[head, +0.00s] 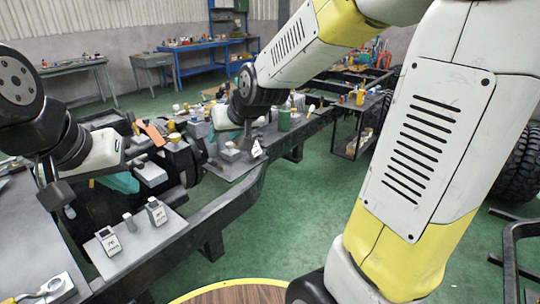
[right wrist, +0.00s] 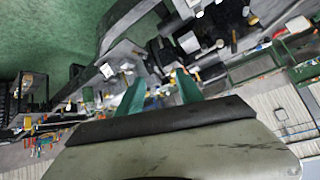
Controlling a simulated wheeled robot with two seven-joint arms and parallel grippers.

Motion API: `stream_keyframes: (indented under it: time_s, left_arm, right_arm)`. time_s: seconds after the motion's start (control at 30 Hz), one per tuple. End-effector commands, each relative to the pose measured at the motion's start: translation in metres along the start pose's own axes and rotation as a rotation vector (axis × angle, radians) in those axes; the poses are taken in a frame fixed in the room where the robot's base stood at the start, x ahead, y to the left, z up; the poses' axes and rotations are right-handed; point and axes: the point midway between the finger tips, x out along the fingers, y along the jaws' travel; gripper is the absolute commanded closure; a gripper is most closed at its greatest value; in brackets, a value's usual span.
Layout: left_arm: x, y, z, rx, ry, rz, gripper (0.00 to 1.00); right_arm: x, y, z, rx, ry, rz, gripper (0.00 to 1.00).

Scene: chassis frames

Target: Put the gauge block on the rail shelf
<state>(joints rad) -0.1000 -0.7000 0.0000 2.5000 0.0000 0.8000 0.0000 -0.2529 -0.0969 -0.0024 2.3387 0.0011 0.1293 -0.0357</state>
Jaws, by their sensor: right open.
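Two grey blocks with white number labels, one at the front left (head: 108,241) and one behind it (head: 157,212), stand on a flat grey shelf plate (head: 140,245) at the chassis rail. I cannot tell which block is the gauge block. Another white label (head: 258,148) shows on a farther rail plate (head: 232,172). My left gripper (head: 118,182) has teal fingers low over the chassis, partly hidden; its opening is unclear. My right gripper (right wrist: 158,92) is open, with its two teal fingers apart and nothing seen between them.
The dark chassis rail (head: 235,205) runs from front left to back right, crowded with small parts and bottles. A green canister (head: 284,121) stands on it. A small side table (head: 355,125) stands at right. Green floor (head: 290,220) is clear in front.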

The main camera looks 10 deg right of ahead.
Motion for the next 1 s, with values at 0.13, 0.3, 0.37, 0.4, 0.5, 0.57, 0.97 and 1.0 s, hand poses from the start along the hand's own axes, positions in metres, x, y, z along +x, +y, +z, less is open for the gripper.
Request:
stream_keyframes:
  time_s: [0.13, 0.3, 0.37, 0.4, 0.5, 0.57, 0.97, 1.0]
  left_arm:
    - [0.000, 0.000, 0.000, 0.000, 0.000, 0.000, 1.00]
    - [0.000, 0.000, 0.000, 0.000, 0.000, 0.000, 1.00]
    - [0.000, 0.000, 0.000, 0.000, 0.000, 0.000, 1.00]
    - [0.000, 0.000, 0.000, 0.000, 0.000, 0.000, 1.00]
    - [0.000, 0.000, 0.000, 0.000, 0.000, 0.000, 1.00]
    - [0.000, 0.000, 0.000, 0.000, 0.000, 0.000, 1.00]
    - [0.000, 0.000, 0.000, 0.000, 0.000, 0.000, 1.00]
    - [0.000, 0.000, 0.000, 0.000, 0.000, 0.000, 1.00]
  right_arm:
    - [-0.065, 0.019, 0.028, 0.048, -0.059, 0.031, 0.57]
    - [-0.126, 0.030, 0.072, 0.098, -0.137, 0.061, 0.57]
    - [-0.143, 0.032, 0.087, 0.113, -0.161, 0.069, 0.57]
    - [-0.153, 0.033, 0.096, 0.122, -0.176, 0.074, 0.57]
    - [-0.170, 0.033, 0.115, 0.141, -0.205, 0.083, 0.57]
    - [-0.177, 0.033, 0.122, 0.148, -0.217, 0.086, 0.57]
    - [-0.183, 0.033, 0.130, 0.154, -0.231, 0.089, 0.57]
    - [-0.183, 0.033, 0.130, 0.154, -0.231, 0.089, 0.57]
